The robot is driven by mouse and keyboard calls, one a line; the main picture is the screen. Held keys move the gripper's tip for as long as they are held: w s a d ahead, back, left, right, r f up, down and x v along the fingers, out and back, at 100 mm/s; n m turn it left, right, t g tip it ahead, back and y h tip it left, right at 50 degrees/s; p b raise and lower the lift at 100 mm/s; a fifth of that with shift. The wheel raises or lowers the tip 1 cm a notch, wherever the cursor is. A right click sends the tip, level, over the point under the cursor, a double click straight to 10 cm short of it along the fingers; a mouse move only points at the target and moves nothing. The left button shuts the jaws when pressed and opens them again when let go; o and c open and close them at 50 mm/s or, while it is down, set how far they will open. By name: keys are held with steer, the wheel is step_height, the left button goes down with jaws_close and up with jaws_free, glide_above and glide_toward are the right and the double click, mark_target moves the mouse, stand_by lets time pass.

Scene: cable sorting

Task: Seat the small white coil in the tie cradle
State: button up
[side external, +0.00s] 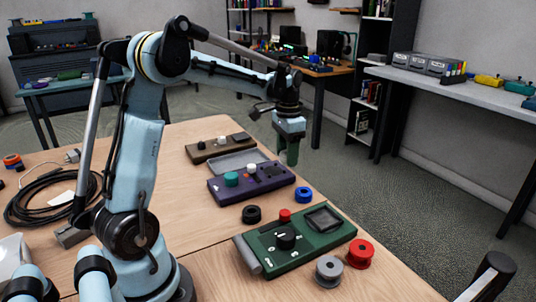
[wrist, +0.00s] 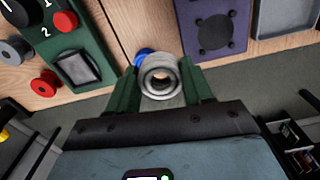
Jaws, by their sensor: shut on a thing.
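My gripper (wrist: 160,80) is shut on a small white coil (wrist: 160,69), gripped at its sides between the green fingers with its round hole facing the wrist camera. No part is clearly marked as the tie cradle. A green board (side external: 309,254) has a square recess (side external: 323,218).
A blue spool (side external: 304,196) lies on the table, partly behind the coil in the wrist view. Black (side external: 251,214), red (side external: 360,253) and grey (side external: 328,270) spools stand around the green board. A grey tray (side external: 237,160) and brown board (side external: 213,151) lie farther back.

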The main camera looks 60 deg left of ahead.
steer(key=n, duration=0.1)
glide_toward(272, 171)
steer(key=shift+f+n, duration=0.3)
steer(key=shift+f, duration=1.05)
steer(key=shift+f, duration=1.75)
stand_by(0.5)
steer(key=o, duration=1.5)
steer(key=shift+r, duration=0.1)
steer(key=shift+r, duration=3.45)
